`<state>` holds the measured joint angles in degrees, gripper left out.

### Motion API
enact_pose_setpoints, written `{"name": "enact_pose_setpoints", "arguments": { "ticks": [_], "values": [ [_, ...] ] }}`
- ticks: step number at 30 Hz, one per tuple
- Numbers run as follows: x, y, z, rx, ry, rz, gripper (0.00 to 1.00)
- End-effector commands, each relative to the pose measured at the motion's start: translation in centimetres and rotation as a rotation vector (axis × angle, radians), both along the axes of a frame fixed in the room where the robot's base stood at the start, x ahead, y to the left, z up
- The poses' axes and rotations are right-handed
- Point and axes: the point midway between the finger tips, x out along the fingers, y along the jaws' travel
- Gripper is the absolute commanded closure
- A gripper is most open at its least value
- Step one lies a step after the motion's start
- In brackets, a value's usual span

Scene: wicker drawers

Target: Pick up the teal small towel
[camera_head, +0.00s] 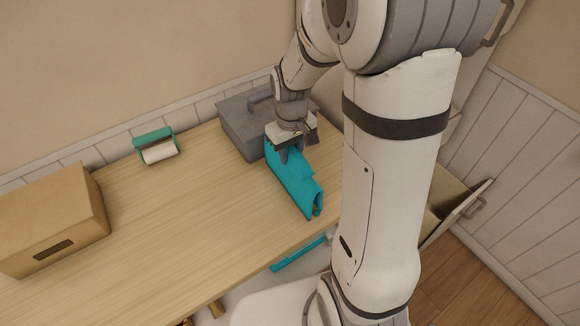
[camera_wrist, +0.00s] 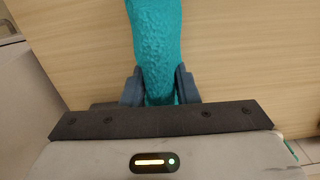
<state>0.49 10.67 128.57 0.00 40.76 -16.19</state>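The teal small towel (camera_head: 297,183) is a folded, elongated piece near the right part of the wooden table. My gripper (camera_head: 288,152) comes down over its far end. In the wrist view the towel (camera_wrist: 157,35) runs up from between the two dark fingers of my gripper (camera_wrist: 159,78). The fingers touch it on both sides and it narrows between them, so my gripper is shut on it. The towel's underside is hidden, so I cannot tell whether it is clear of the table.
A grey lidded box (camera_head: 240,125) stands close behind the gripper. A green dispenser with a white roll (camera_head: 157,147) and a cardboard box (camera_head: 55,220) are to the left. An open drawer (camera_head: 452,205) is at the right. The table's middle (camera_head: 180,215) is clear.

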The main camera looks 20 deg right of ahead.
Motion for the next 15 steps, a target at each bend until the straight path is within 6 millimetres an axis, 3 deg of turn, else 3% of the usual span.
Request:
{"name": "enact_pose_setpoints", "arguments": {
  "ticks": [9,15],
  "values": [
    [0.01,0.04,0.02,0.0,0.0,0.001,0.99],
    [0.02,0.06,0.05,0.0,-0.001,0.001,1.0]
  ]
}}
